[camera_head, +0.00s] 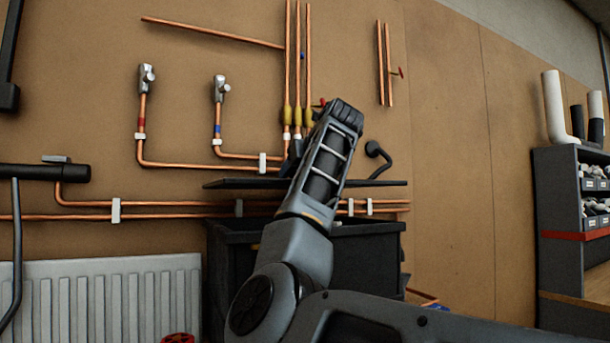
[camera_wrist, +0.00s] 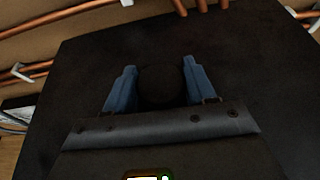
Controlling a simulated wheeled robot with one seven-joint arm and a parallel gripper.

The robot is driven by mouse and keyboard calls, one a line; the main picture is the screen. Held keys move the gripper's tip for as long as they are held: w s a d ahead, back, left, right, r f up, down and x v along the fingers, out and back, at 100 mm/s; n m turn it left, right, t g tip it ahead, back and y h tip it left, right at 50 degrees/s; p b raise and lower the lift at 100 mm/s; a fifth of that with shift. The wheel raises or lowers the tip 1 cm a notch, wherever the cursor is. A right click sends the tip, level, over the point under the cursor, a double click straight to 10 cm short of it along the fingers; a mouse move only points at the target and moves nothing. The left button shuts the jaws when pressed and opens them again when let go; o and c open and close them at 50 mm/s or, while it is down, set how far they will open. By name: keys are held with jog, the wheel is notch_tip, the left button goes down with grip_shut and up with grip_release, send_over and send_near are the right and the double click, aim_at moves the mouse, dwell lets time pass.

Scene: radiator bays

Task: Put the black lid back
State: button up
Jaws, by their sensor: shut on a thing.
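The black lid (camera_head: 235,184) is a flat dark plate, seen nearly edge-on and roughly level in the head view. It is apart from and above the black bin (camera_head: 375,265), with a gap between lid and rim, and roughly lines up with it from side to side. In the wrist view the lid (camera_wrist: 245,75) fills most of the picture. My gripper (camera_wrist: 160,85) is shut on the lid's round dark knob, with a blue finger on each side.
Copper pipes (camera_head: 180,204) run along the brown wall behind the bin. A white radiator (camera_head: 100,298) stands left of the bin. A dark shelf unit (camera_head: 556,215) with pipe pieces stands at the right. Bare wall lies between bin and shelf.

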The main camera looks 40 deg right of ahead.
jog(key=shift+f, duration=0.85)
notch_tip(320, 180, down, 5)
jog(key=b, duration=0.4)
jog(key=shift+f, duration=0.2)
jog(key=shift+f, duration=0.2)
grip_shut()
jog(key=o, duration=1.4)
grip_release()
jog(key=shift+f, duration=0.1)
jog(key=shift+o, duration=0.2)
jog(key=shift+f, duration=0.1)
jog(key=shift+s, duration=0.1)
jog(key=shift+b+v, duration=0.95)
jog(key=shift+v, duration=2.9)
